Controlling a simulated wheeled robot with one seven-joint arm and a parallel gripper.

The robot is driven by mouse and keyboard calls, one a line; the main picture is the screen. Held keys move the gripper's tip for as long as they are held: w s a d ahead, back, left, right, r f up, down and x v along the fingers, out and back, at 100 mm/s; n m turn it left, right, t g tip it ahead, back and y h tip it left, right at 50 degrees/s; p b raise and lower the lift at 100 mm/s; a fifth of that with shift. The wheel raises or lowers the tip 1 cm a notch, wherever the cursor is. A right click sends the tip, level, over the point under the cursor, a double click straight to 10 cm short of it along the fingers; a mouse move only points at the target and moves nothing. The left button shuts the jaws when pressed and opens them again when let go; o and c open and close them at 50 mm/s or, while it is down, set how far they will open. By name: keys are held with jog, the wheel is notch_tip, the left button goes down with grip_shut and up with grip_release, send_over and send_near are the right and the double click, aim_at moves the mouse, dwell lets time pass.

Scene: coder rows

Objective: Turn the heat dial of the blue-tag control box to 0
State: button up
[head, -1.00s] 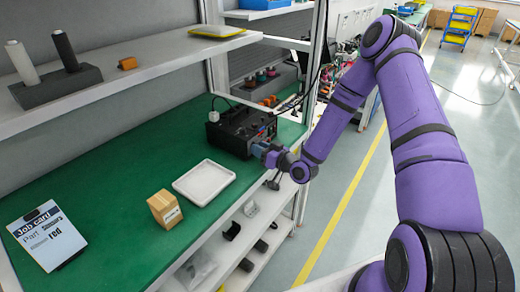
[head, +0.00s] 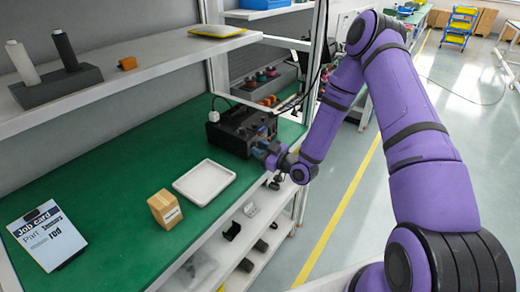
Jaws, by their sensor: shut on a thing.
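The black control box (head: 232,128) stands on the green bench top near its right end, with a cable and plug at its back. Its front face is turned towards my arm and partly hidden by my gripper. My gripper (head: 256,148) is at the lower part of that front face. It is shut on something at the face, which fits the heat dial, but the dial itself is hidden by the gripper. The blue tag and the dial's setting cannot be made out from here.
A job card (head: 46,236) lies at the far left.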

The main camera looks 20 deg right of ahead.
jog(key=shift+n, duration=0.6)
jog(key=o, duration=0.9)
jog(key=shift+s+d, duration=0.1)
jog(key=v, duration=1)
jog(key=shift+s+d+f, duration=0.1)
jog(key=shift+s+d, duration=0.05)
jog(key=shift+s, duration=0.1)
jog(key=shift+c, duration=0.4)
